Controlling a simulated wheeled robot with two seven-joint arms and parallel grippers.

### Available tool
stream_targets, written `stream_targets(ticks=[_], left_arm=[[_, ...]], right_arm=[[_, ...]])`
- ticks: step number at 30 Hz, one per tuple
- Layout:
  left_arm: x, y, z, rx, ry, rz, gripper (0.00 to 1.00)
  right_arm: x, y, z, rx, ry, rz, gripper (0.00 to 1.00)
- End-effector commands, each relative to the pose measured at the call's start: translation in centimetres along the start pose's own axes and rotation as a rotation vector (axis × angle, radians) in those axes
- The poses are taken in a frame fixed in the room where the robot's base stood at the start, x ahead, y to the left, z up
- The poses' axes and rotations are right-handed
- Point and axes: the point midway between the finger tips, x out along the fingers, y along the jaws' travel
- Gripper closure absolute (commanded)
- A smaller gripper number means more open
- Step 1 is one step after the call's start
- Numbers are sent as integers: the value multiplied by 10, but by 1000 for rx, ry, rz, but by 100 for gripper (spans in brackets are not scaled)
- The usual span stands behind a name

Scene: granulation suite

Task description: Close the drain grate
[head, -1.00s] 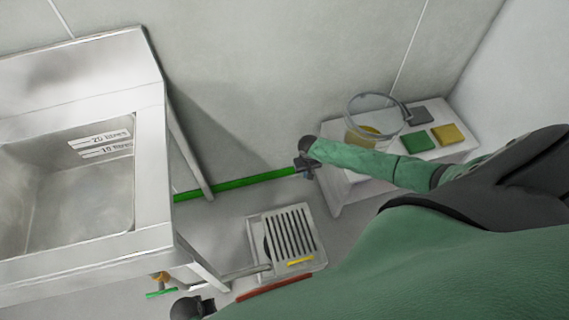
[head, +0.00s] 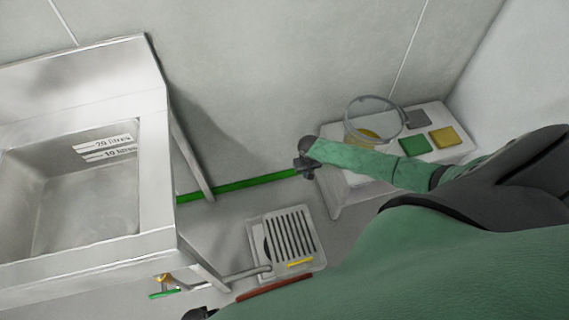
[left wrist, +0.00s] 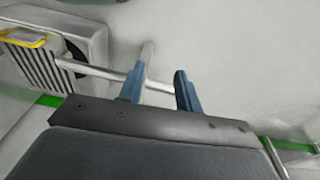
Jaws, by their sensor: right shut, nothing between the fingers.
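The drain grate (head: 290,232) is a pale slotted plate with a yellow strip (head: 300,262) on the floor drain (head: 318,262). A dark gap shows along its left side, so part of the drain opening is uncovered. In the left wrist view the grate (left wrist: 32,64) is at the upper left, with the dark gap on its right. My left gripper (left wrist: 160,82) is open and empty, its blue fingers apart, to the right of the drain. A metal pipe (left wrist: 100,72) passes beyond the fingers. My right gripper (head: 304,168) is shut and empty, above and right of the drain.
The pipe (head: 240,275) runs from under the steel sink (head: 155,190) to the drain. A low white stand (head: 440,118) at right holds a clear vessel (head: 372,118) and coloured blocks. A green strip (head: 240,184) follows the wall base.

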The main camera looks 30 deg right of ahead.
Motion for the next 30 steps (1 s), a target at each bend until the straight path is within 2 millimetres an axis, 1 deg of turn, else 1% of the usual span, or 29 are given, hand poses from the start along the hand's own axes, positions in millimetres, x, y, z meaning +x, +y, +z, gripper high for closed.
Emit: stream_targets(ticks=[21, 30], left_arm=[[49, -15, 24, 13, 25, -20, 66], [66, -21, 35, 18, 37, -27, 66]], right_arm=[[-25, 0, 0, 0, 0, 0, 100], [-33, 0, 0, 0, 0, 0, 100]])
